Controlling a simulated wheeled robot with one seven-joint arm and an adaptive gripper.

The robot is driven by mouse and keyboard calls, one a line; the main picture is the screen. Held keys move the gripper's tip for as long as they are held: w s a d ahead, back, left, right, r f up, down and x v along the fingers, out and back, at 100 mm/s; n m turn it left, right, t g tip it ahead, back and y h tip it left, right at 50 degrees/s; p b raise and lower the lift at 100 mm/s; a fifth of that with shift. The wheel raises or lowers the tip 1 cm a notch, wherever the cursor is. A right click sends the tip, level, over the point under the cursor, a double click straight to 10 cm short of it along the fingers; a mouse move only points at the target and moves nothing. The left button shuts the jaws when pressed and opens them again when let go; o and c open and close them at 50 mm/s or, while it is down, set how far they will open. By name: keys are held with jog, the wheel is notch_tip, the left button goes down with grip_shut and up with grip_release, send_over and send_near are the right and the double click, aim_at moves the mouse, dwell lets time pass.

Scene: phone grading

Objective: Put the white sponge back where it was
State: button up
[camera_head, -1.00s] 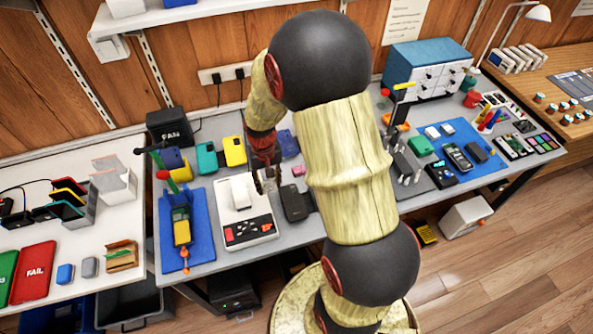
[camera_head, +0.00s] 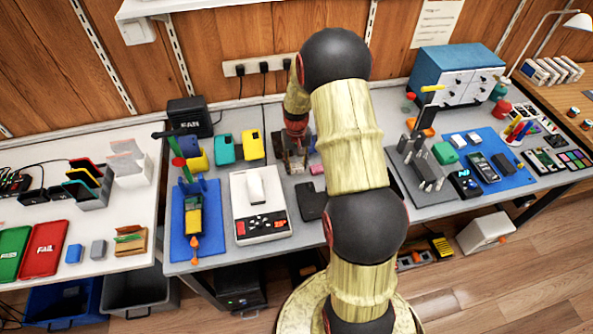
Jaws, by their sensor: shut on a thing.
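My gripper (camera_head: 293,162) is pointed down over the back middle of the grey bench, right of the yellow phone case and behind the white keypad device. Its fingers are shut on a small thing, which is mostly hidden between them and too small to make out. I cannot pick out the white sponge with certainty.
A pink block (camera_head: 317,170) and a dark phone (camera_head: 311,200) lie near my gripper. Teal (camera_head: 225,148) and yellow (camera_head: 252,145) cases stand to its left. A blue work mat (camera_head: 180,240) lies farther left. My arm hides the bench's middle.

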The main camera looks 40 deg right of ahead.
aim_at(296, 164)
jog(key=shift+w+d+f+b, duration=0.15)
jog(key=shift+f+b, duration=0.45)
jog(key=shift+f, duration=1.1)
jog(key=shift+f, duration=0.15)
jog(key=o, duration=1)
jog(key=shift+o, duration=0.2)
